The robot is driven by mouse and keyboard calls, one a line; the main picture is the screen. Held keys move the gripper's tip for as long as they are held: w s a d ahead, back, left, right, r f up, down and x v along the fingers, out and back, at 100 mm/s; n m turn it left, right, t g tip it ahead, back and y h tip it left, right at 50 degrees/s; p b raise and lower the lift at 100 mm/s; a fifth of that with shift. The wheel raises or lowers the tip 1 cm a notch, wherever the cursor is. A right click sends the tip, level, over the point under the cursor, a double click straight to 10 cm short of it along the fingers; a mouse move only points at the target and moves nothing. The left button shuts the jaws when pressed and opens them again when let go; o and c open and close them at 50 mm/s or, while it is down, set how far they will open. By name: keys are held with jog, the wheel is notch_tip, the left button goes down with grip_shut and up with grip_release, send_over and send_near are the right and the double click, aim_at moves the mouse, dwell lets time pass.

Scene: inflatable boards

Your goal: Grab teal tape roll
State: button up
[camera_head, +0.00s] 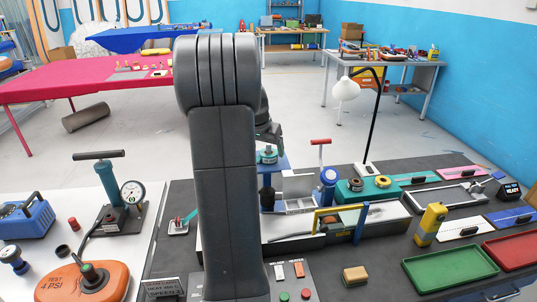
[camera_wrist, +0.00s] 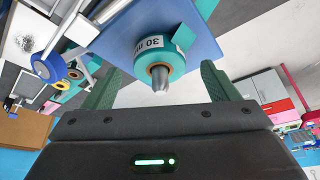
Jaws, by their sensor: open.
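The teal tape roll (camera_wrist: 181,46), with a white "30 m" label, sits around a grey spindle tip on a blue plate (camera_wrist: 120,40) in the wrist view. In the head view the roll (camera_head: 267,156) shows small on a blue stand (camera_head: 275,165), just right of my arm. My gripper (camera_wrist: 161,68) is open, with a green finger on either side of the roll and visible gaps; I see no contact. In the head view my gripper (camera_head: 268,132) is just above the roll, partly hidden by my arm.
A yellow tool (camera_head: 430,222), a green tray (camera_head: 450,263) and a red tray (camera_head: 512,249) lie farther right.

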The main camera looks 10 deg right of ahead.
jog(key=shift+x, duration=1.45)
jog(key=shift+d, duration=0.1)
jog(key=c, duration=1.1)
